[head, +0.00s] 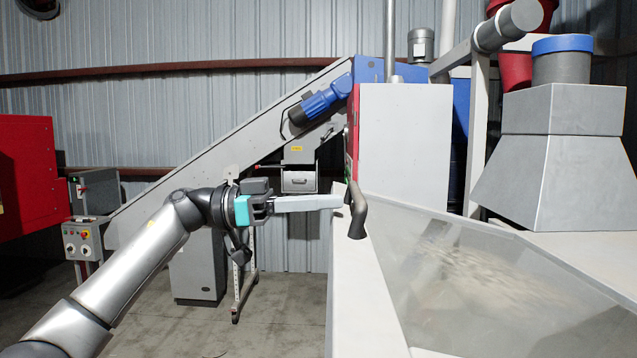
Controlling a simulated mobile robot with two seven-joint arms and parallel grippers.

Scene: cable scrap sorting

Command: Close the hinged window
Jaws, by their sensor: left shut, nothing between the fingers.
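The hinged window (470,270) is a large see-through pane at the right, lying at a slope within pale edges, with blurred light material visible through it. I cannot tell whether any gap is left along its edge. A dark curved handle (358,212) stands at its left edge, above the white casing. My left gripper (340,201) reaches in from the left with its long grey fingers together and empty. Their tips are at the left side of the handle; I cannot tell whether they touch it. My right gripper is out of view.
The white casing wall (350,290) runs toward me below the handle. Behind are a sloping conveyor (230,140) with a blue motor (320,103) and a white cabinet (402,140). A grey hopper (550,160) stands at the right. Open floor (275,310) lies left of the casing.

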